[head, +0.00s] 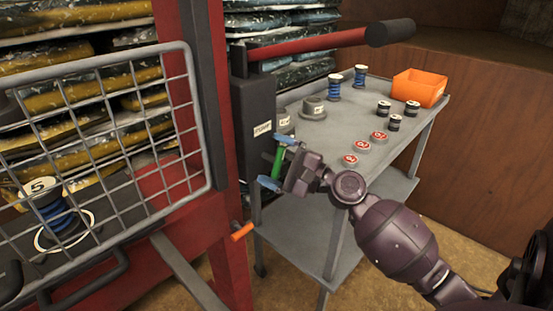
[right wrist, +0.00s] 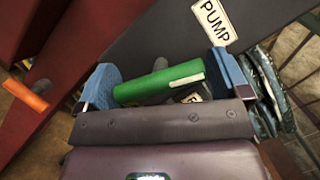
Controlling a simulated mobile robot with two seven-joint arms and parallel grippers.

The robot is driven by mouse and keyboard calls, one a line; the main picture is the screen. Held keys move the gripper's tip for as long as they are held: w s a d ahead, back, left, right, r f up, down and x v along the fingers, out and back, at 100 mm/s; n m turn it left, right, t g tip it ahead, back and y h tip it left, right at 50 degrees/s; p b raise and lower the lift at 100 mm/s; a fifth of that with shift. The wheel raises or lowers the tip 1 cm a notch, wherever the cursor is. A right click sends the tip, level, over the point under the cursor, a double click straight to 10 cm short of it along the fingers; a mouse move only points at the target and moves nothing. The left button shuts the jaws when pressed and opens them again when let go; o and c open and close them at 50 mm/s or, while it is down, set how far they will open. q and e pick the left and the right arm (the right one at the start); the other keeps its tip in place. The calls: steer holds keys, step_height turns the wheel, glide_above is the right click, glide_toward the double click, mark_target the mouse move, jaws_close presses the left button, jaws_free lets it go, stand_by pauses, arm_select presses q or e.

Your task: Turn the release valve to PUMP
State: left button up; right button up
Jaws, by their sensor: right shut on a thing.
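The release valve's green handle (head: 277,163) is on the dark grey pump box (head: 256,105). In the head view it stands close to upright, leaning slightly right at the top. My right gripper (head: 277,162) is shut on it, one blue fingertip at each end. In the right wrist view the green handle (right wrist: 160,82) lies between the fingertips, with a white mark at its right end. The PUMP label (head: 262,129) is above it and also shows in the right wrist view (right wrist: 216,22). A second label (head: 284,122) is too small to read. My left gripper is not in view.
A grey cart (head: 300,225) with spools, red-topped discs and an orange bin (head: 418,87) stands at right. A wire mesh guard (head: 105,140) is at left. A red lever with black grip (head: 390,32) extends above. An orange-tipped handle (head: 242,231) sticks out below.

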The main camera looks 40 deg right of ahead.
steer(key=shift+r+n+g, duration=0.1)
steer(key=shift+n+g, duration=0.3)
steer(key=shift+n, duration=0.5)
steer(key=shift+n+p, duration=0.45)
steer(key=shift+n, duration=0.05)
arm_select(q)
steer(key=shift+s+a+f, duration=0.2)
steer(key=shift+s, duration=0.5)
arm_select(e)
steer(key=shift+n+g, duration=0.3)
steer(key=shift+n, duration=0.1)
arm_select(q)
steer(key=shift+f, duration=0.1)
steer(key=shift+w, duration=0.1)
arm_select(e)
steer(key=o, duration=0.6)
steer(key=shift+c, duration=0.2)
steer(key=shift+s, duration=0.1)
